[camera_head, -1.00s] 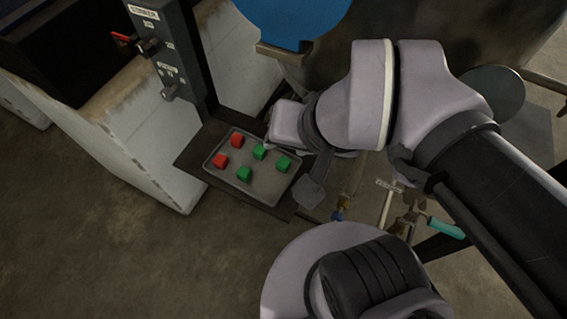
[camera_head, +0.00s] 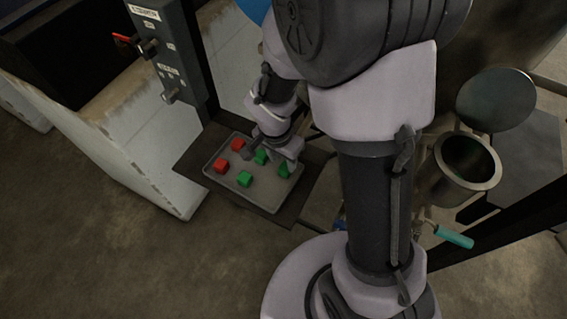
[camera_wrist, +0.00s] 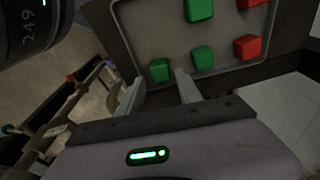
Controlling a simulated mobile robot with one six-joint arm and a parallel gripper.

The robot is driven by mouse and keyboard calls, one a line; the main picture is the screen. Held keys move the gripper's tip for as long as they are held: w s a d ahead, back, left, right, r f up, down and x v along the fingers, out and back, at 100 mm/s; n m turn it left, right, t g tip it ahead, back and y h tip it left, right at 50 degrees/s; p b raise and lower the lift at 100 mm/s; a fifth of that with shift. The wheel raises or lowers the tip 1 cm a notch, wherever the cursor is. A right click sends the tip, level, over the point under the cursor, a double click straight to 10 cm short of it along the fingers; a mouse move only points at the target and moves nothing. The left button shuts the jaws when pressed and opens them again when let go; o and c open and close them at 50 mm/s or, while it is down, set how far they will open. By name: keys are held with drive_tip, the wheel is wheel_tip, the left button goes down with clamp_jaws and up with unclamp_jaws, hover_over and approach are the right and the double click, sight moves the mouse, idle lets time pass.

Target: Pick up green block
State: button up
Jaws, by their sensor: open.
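Three green blocks sit on a grey tray (camera_head: 262,200). In the wrist view this same green block (camera_wrist: 159,70) lies just beyond and between my open fingertips. The middle green block (camera_head: 260,157) also shows in the wrist view (camera_wrist: 202,57), right of the fingers. The front green block (camera_head: 244,179) shows at the wrist view's top (camera_wrist: 199,9). My gripper (camera_wrist: 158,82) is open and empty, over the tray's right side. Its height above the block is hard to tell.
Two red blocks, one at the back (camera_head: 237,145) and one at the front (camera_head: 221,166), stand on the tray's left side. A grey control post (camera_head: 170,50) rises behind the tray. An open metal pot (camera_head: 468,160) and a teal-handled tool (camera_head: 455,240) are to the right.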

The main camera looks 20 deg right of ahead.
sight(286, 167)
drive_tip(key=f, duration=0.2)
drive_tip(key=f+b, duration=0.1)
drive_tip(key=w+d+f+b, duration=0.1)
drive_tip(key=f, duration=0.1)
drive_tip(key=shift+f, duration=0.3)
drive_tip(key=shift+s+r, duration=0.15)
drive_tip(key=shift+c, duration=0.9)
clamp_jaws()
